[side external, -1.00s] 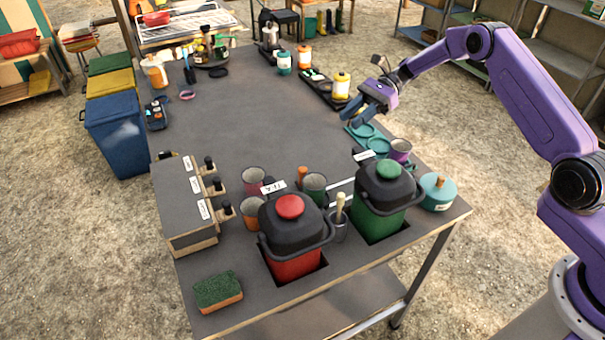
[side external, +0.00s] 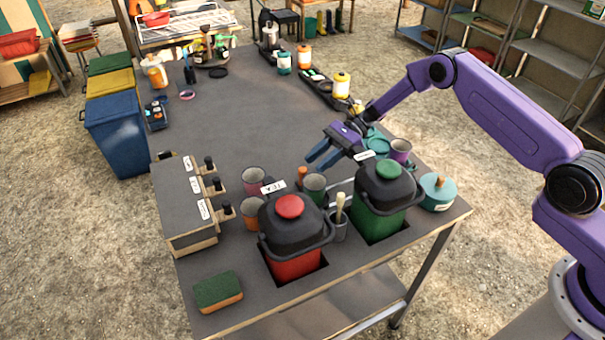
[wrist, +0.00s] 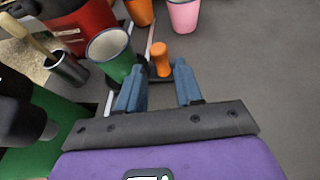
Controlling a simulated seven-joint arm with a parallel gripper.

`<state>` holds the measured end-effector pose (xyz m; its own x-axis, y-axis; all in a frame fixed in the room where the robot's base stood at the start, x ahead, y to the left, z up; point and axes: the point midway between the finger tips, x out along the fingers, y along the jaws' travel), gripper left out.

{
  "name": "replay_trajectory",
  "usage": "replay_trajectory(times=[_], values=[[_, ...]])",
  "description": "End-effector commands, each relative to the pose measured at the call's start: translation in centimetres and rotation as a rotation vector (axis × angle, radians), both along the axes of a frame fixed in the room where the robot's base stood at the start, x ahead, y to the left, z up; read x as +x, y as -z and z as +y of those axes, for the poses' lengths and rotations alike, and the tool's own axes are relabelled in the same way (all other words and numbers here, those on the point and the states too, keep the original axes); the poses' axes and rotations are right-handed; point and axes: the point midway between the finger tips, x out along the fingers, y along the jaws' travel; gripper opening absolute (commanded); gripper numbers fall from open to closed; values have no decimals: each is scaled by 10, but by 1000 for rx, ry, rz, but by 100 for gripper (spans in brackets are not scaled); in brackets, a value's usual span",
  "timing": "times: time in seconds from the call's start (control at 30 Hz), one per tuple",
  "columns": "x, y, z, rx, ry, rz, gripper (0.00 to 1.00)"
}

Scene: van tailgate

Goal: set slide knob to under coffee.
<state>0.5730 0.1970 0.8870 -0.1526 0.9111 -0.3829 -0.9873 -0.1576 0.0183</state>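The orange slide knob (side external: 303,173) stands upright near the far side of the table's front group, between the white TEA label (side external: 273,187) and another white label (side external: 364,155) whose text I cannot read. White rail strips (side external: 341,186) show near it. In the wrist view the knob (wrist: 160,58) is just beyond my fingertips, roughly in line with the gap between them. My gripper (side external: 313,162) is open and empty, pointing toward the knob; it also shows in the wrist view (wrist: 158,78). The knob's base is partly hidden.
A green cup (wrist: 110,53) stands close left of the knob in the wrist view. A red canister (side external: 293,265) and a green canister (side external: 378,222) stand nearer the front, with a steel holder (side external: 339,227) between. The table's middle (side external: 240,110) is clear.

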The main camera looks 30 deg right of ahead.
Motion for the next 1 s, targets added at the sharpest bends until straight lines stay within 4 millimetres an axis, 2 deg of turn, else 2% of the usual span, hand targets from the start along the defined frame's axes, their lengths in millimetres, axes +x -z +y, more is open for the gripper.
replay_trajectory(times=[0.1,0.3,0.5,0.77,0.87,0.9,1.0], values=[[-4,9,20,0,-3,1,35],[-8,19,44,0,-1,-1,35],[-9,23,54,0,0,-1,35],[-9,23,55,0,0,-1,35],[-9,23,55,0,0,0,6],[-9,23,54,0,0,0,0],[-9,23,54,0,0,0,0]])
